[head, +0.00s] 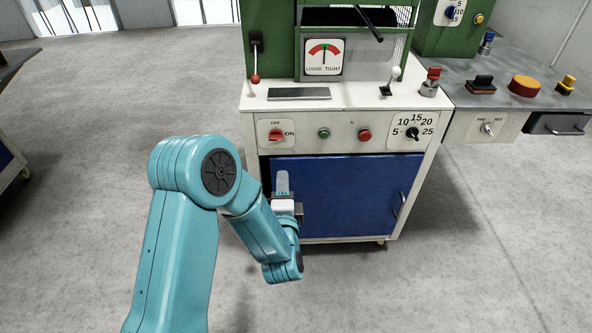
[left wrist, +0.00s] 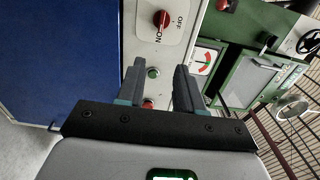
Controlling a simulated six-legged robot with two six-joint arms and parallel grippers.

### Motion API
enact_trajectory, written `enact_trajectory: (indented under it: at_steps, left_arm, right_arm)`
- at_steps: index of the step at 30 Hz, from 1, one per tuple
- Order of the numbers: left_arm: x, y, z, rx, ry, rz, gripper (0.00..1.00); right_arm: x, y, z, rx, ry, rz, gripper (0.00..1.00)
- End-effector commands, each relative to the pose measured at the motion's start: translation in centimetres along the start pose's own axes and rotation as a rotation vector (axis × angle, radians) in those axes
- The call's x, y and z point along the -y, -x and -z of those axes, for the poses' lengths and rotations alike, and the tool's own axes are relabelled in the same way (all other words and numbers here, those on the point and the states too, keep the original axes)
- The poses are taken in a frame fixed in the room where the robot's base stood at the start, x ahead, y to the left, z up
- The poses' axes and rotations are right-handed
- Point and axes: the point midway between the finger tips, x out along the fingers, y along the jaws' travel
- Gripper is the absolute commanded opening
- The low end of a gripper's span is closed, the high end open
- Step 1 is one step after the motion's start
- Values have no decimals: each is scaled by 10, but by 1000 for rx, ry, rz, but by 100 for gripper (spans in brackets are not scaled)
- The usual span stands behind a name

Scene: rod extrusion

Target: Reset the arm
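My left arm (head: 190,210) is teal and comes in from the bottom left of the head view, bent at the elbow. My left gripper (head: 283,184) is in front of the machine's blue cabinet door (head: 345,190), below the control panel. In the left wrist view, the dark fingers of this gripper (left wrist: 160,88) stand apart with nothing between them. The red ON/OFF switch (left wrist: 161,20) and the green button (left wrist: 153,72) show beyond the fingers. My right arm and gripper are not in view.
The green and white machine (head: 340,98) stands ahead, with a red-knobbed lever (head: 255,60), a LOOSE/TIGHT gauge (head: 323,57) and a numbered dial (head: 413,132). A side table (head: 500,95) at the right carries several controls.

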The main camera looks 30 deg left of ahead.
Motion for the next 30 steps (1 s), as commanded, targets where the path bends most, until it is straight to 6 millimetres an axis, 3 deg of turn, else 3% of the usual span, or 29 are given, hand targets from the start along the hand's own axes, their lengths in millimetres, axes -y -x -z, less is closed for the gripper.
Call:
enact_trajectory:
  at_steps: [7,11,14,15,19,24,30]
  left_arm:
    - [-8,0,-3,6,-8,-15,36]
    - [-61,17,2,-61,-29,-160,36]
    - [-127,50,23,-165,161,-440,36]
    - [-153,71,31,-185,269,-580,36]
    - [-215,147,48,-111,604,-1031,36]
    - [-246,230,49,179,872,-1443,36]
    - [-251,287,39,583,1031,-1665,36]
  right_arm:
    - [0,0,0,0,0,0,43]
    - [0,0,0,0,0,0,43]
    - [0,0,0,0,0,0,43]
    - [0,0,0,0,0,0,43]
    - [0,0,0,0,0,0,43]
    - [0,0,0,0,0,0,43]
    - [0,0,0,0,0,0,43]
